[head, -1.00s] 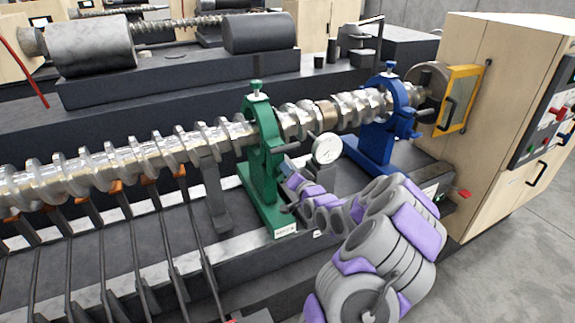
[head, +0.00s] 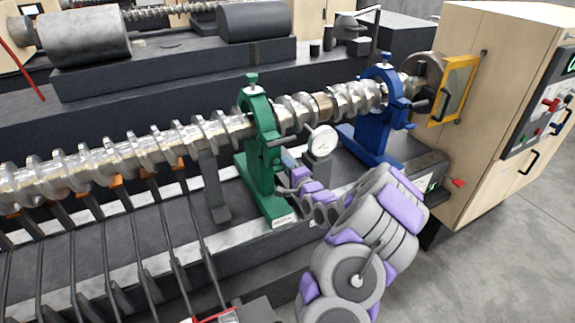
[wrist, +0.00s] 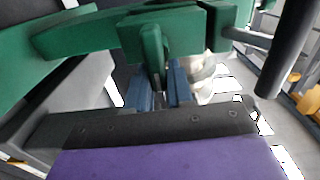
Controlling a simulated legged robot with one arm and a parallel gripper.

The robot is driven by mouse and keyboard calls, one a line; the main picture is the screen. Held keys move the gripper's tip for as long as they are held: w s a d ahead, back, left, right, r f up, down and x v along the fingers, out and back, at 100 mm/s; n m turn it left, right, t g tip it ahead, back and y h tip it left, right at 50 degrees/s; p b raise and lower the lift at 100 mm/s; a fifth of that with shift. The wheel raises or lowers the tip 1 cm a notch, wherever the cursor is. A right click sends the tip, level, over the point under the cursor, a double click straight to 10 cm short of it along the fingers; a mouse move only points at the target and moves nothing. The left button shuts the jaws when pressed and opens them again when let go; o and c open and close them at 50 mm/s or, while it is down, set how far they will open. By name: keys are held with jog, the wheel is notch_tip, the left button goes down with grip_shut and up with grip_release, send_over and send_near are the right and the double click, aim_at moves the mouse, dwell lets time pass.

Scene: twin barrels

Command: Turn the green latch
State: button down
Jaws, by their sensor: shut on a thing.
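The green steady rest (head: 262,175) stands around the shaft in the head view, with its stand on the machine bed. My gripper (head: 290,160) is at its right side, at about mid-height. In the wrist view the green latch (wrist: 152,45) hangs down between the blue fingers of my gripper (wrist: 160,92), which are shut on its lower part. The latch's lower end is hidden between the fingers. In the head view my arm and the frame hide most of the latch.
A dial gauge (head: 321,140) stands close to the right of my gripper. A blue steady rest (head: 382,115) holds the shaft (head: 120,155) farther right. A wooden cabinet (head: 485,120) stands at the right. Grey floor lies open at lower right.

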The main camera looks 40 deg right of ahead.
jog(key=shift+f+m, duration=0.25)
jog(key=shift+m, duration=0.05)
jog(key=c, duration=1.4)
grip_release()
jog(key=o, duration=0.3)
jog(key=shift+d, duration=0.2)
jog(key=shift+s+r, duration=0.1)
jog(key=p+v, duration=0.2)
jog(key=v, duration=1.5)
jog(key=shift+a, duration=0.1)
